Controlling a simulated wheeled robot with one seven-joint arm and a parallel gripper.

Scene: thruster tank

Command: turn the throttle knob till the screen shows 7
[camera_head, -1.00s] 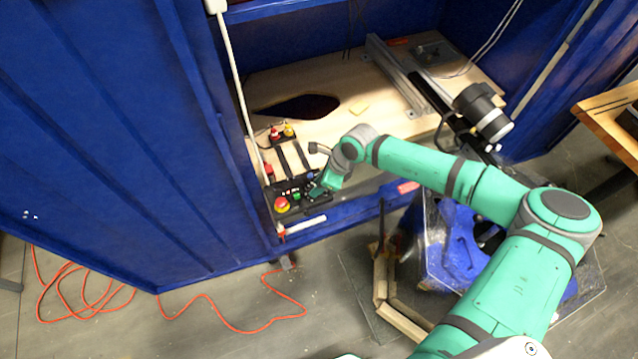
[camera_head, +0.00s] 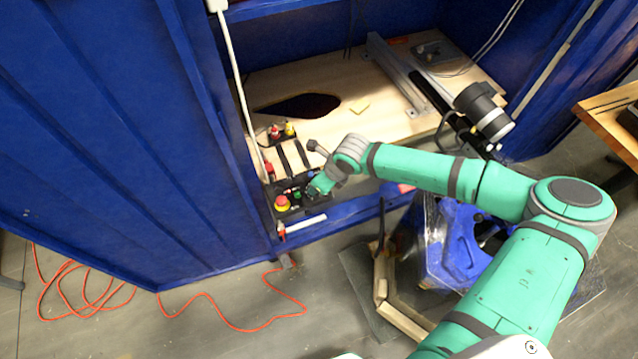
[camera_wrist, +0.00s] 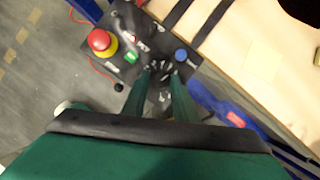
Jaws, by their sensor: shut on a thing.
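A black control panel (camera_wrist: 205,75) lies at the front left of the wooden deck; it also shows in the head view (camera_head: 290,212). My gripper (camera_wrist: 160,78) reaches down onto this panel, its fingers shut on the throttle knob. The knob is mostly hidden between the fingertips, with pale dial marks around it. In the head view my gripper (camera_head: 316,190) is at the panel's right end.
A red emergency button on a yellow base (camera_wrist: 101,41) stands at the panel's left. A blue button (camera_wrist: 180,54) is close to the right fingertip. Blue tank walls (camera_head: 110,130) rise left of the panel. The wooden deck (camera_head: 350,120) behind is mostly clear.

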